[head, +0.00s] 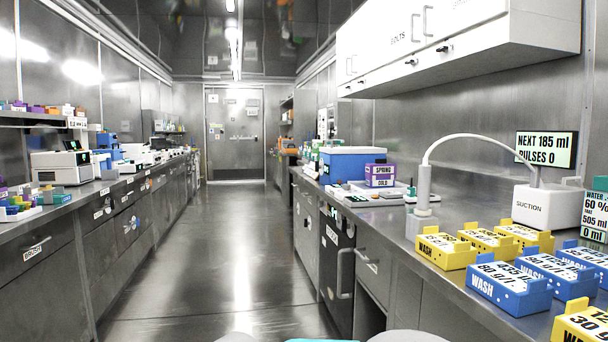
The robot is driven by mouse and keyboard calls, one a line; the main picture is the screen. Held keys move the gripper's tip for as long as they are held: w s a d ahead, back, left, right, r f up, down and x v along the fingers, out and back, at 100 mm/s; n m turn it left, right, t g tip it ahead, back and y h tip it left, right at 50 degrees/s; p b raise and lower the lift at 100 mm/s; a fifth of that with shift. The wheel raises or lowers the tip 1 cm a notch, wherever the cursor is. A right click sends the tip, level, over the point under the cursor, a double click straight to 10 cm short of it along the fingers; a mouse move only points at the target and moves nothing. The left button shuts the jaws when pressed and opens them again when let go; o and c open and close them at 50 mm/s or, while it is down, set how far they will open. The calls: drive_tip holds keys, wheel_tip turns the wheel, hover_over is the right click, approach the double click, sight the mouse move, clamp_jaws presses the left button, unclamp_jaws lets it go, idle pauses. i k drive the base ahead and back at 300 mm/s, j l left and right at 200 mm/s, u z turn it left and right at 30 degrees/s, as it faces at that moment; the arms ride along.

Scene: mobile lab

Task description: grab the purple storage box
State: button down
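A purple box (380,171) is on the right-hand counter, some way ahead of me. It has white labels reading "SPRING" and "COLD"; I cannot tell whether it is one box or two stacked. It is just right of a blue-and-white cooler-like box (350,163), close to its front corner. My gripper is not in view. Smaller purple items (37,110) show on the left wall shelf, too small to make out.
On the right counter, nearer me, are a white suction unit (547,205) with a curved hose, yellow boxes (446,251) and blue "WASH" boxes (509,289). A white cabinet (455,45) hangs above. The aisle floor (235,260) is clear to the far door (234,135).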

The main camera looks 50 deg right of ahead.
sight(381, 174)
drive_tip(key=z, duration=2.05)
drive_tip(key=i+j, duration=0.3)
drive_tip(key=i, duration=0.1)
